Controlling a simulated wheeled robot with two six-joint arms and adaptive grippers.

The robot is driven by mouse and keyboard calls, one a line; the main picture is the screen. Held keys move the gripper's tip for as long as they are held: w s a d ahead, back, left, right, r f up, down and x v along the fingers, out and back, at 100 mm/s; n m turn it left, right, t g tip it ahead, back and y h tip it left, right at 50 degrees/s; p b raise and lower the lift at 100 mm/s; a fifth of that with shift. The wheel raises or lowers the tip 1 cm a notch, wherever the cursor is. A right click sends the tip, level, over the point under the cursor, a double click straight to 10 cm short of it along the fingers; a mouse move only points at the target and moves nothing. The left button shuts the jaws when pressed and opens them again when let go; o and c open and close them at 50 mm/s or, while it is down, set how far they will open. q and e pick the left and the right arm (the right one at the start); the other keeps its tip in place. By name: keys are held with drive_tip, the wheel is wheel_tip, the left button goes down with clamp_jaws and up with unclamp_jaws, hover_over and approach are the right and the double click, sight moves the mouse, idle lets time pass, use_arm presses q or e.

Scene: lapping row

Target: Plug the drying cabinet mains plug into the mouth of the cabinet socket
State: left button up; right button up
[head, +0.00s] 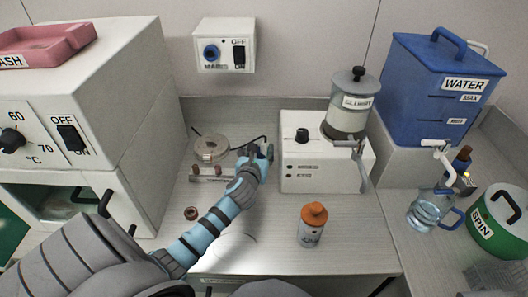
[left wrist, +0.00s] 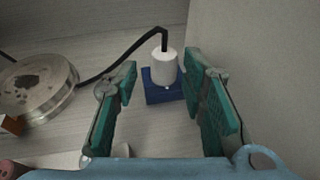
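The plug (left wrist: 165,68) is a white cylinder with a black cable leaving its top. It stands upright on a blue block (left wrist: 153,96) in the left wrist view; whether it is seated in the block I cannot tell. My left gripper (head: 258,154) is open above the bench, beside the white dispenser unit. In the left wrist view its teal-padded fingers (left wrist: 165,85) are spread on both sides of the plug, with visible gaps. A round blue socket (head: 211,53) sits in the white wall box, left of an OFF/ON switch. My right gripper is not in view.
The drying cabinet (head: 88,75) stands at left. A round metal disc (head: 210,148) lies left of the gripper. The dispenser unit (head: 315,178) stands close on its right. An orange-capped bottle (head: 312,225) stands in front. The wall below the socket is clear.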

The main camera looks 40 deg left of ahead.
sight(264, 147)
use_arm(q)
drive_tip(key=x, duration=0.2)
drive_tip(key=b+x, duration=0.1)
drive_tip(key=x, duration=0.3)
drive_tip(key=shift+w+d+f+b, duration=0.3)
drive_tip(key=shift+f, duration=0.05)
drive_tip(key=shift+s+a+r, duration=0.1)
drive_tip(key=shift+s+r, duration=0.05)
drive_tip(key=shift+r, duration=0.05)
drive_tip(key=shift+s+r, duration=0.15)
drive_tip(key=shift+c, duration=1)
drive_tip(key=c, duration=0.3)
clamp_jaws()
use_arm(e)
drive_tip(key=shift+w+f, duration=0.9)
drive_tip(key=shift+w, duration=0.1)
